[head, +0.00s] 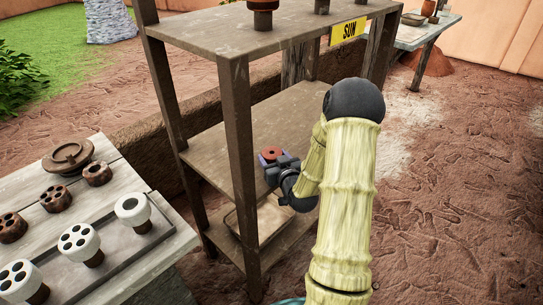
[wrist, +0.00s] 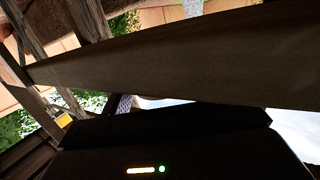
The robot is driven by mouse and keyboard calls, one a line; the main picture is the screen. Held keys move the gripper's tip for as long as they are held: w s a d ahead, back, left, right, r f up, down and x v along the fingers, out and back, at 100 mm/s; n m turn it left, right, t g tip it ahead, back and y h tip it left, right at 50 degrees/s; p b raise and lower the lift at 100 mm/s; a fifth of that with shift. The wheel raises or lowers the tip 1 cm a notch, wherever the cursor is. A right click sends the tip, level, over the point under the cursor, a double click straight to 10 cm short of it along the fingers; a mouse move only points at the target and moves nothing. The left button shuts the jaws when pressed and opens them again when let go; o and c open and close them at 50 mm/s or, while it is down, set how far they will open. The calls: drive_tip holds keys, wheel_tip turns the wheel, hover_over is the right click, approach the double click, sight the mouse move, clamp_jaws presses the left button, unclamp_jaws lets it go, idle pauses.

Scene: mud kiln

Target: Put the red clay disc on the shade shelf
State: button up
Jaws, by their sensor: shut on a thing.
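The red clay disc (head: 272,153) is small and round with a dark centre. My gripper (head: 277,160) is shut on it, and the disc shows at the top of the jaws. In the head view both overlap the front edge of the rack's middle shelf (head: 270,118), the shaded board below the top shelf. I cannot tell whether the disc touches that board. No label for the shade shelf is readable. In the wrist view the dark gripper body fills the bottom and the disc is hidden. A wide brown board (wrist: 190,60) crosses above it.
The top shelf (head: 225,32) carries a yellow SUN sign (head: 348,31) and several pieces. A front post (head: 237,170) stands just left of my gripper. A tray (head: 262,222) lies on the lowest shelf. A table (head: 165,237) at left holds several stamp-like pieces and a brown lid (head: 68,156).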

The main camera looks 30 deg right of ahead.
drive_tip(key=shift+w, duration=0.9)
drive_tip(key=shift+w+d+f, duration=0.1)
drive_tip(key=shift+w+f, duration=0.15)
drive_tip(key=shift+f, duration=0.15)
drive_tip(key=o, duration=1.1)
drive_tip(key=shift+s, duration=0.1)
